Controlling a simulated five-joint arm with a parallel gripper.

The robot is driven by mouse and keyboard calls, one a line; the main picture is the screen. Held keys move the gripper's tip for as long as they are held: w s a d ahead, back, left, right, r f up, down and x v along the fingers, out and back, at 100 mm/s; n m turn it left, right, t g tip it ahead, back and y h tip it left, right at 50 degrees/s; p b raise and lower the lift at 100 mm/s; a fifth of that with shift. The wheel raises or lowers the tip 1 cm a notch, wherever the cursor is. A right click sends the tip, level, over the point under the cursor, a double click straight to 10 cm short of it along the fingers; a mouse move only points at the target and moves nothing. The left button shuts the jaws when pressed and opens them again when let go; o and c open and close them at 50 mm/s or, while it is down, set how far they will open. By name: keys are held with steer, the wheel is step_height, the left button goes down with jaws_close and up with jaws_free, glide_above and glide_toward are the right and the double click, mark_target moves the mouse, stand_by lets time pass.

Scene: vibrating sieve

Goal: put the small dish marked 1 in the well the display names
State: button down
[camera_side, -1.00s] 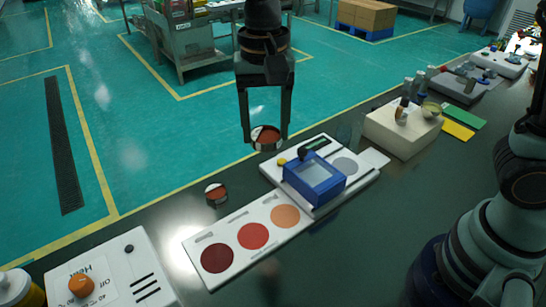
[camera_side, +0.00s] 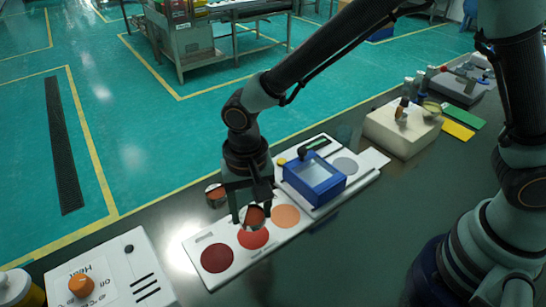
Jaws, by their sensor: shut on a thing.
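My gripper (camera_side: 253,219) is shut on a small dish (camera_side: 254,215) with reddish-brown contents. It holds the dish over the far edge of the red well (camera_side: 254,240); I cannot tell whether the dish touches the board. The white board (camera_side: 188,246) also has a dark red well (camera_side: 217,258) to the left and an orange well (camera_side: 286,216) to the right. A second small dish (camera_side: 214,191) lies on the bench behind the board, partly hidden by my gripper. A blue box with a pale window (camera_side: 314,174) sits on the board's right part. No marks or display text are legible.
A grey disc (camera_side: 345,166) is on the board beyond the blue box. A white panel with an orange knob (camera_side: 81,285) stands front left. A cream block with bottles (camera_side: 402,132) stands at the right. Dark bench in front of the board is clear.

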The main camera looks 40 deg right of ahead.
mark_target(251, 219)
steer(key=shift+f, duration=2.5)
steer(key=shift+f, duration=0.1)
steer(key=shift+c, duration=0.7)
jaws_free()
